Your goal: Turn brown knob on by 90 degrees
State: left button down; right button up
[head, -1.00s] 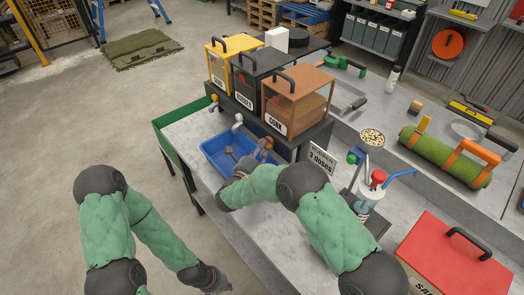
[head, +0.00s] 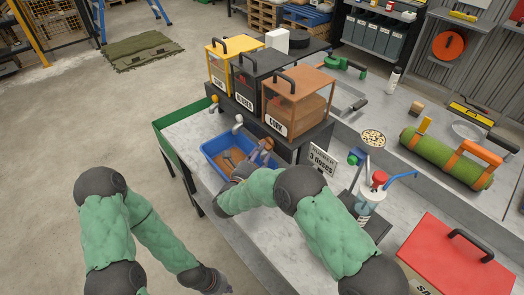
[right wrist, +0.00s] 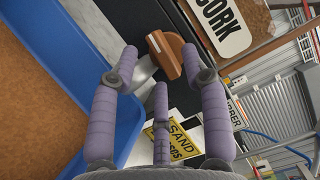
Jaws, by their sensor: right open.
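The brown knob (right wrist: 168,54) with a pale stripe shows in the right wrist view on the dark front under the cork dispenser (head: 297,100). My right gripper (right wrist: 166,72) is open, with its purple fingers spread on either side of the knob; whether they touch it I cannot tell. In the head view the right gripper (head: 258,157) is at the dispenser stand, over the right end of the blue tray (head: 213,148). Brown granular material lies in the tray. My left gripper (head: 215,285) is low at the bottom, away from the bench; its jaw state is unclear.
Yellow (head: 232,62) and black (head: 257,78) dispensers stand beside the cork one. A "3 doses" sign (head: 322,158), a bottle with a red top (head: 378,180) and a red box (head: 453,258) stand to the right. A green turf roll (head: 445,160) lies further back.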

jog(key=v, duration=1)
jog(key=shift+s+a, duration=0.1)
jog(key=shift+s, duration=0.15)
